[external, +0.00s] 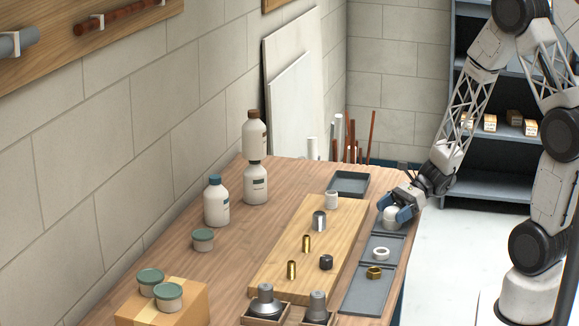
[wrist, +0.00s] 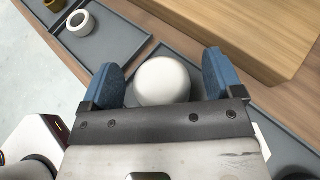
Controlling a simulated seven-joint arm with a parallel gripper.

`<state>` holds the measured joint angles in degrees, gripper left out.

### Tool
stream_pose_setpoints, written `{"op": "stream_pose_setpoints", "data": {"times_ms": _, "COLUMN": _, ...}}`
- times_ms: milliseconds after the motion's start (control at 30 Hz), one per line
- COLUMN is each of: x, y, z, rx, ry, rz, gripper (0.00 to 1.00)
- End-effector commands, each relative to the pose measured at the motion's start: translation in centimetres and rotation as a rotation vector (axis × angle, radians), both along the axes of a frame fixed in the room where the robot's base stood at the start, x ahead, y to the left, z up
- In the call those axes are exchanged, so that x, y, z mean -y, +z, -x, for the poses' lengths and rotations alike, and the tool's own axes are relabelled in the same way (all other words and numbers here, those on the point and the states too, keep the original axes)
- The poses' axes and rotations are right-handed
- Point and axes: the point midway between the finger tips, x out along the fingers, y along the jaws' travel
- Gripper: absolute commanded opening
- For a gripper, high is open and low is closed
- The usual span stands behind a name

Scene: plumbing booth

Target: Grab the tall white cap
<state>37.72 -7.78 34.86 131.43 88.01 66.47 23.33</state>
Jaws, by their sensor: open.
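A white, round-topped cap (external: 392,217) stands in the far section of the grey trays along the right side of the workbench; it looks like the tall white cap. In the wrist view, the cap (wrist: 163,82) lies between the two blue fingers of my gripper (wrist: 164,76), with a small gap visible on each side. In the external view, my gripper (external: 395,207) is low over the tray with its fingers around the cap. The jaws are open. The cap's lower part is partly hidden by my gripper.
A white ring (external: 381,254) and a brass nut (external: 374,272) sit in nearer tray sections. An empty grey tray (external: 348,183) lies beyond.

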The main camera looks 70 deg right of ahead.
Motion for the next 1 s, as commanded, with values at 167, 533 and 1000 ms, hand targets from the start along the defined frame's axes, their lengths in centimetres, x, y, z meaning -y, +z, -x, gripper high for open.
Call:
{"op": "stream_pose_setpoints", "data": {"times_ms": 167, "x": 0.01, "y": 0.00, "z": 0.01, "rx": 0.000, "ry": 0.000, "rz": 0.000, "gripper": 0.86}}
{"op": "stream_pose_setpoints", "data": {"times_ms": 533, "x": 0.01, "y": 0.01, "z": 0.01, "rx": 0.000, "ry": 0.000, "rz": 0.000, "gripper": 0.68}}
{"op": "stream_pose_setpoints", "data": {"times_ms": 1000, "x": 0.01, "y": 0.07, "z": 0.01, "rx": 0.000, "ry": 0.000, "rz": 0.000, "gripper": 0.36}}
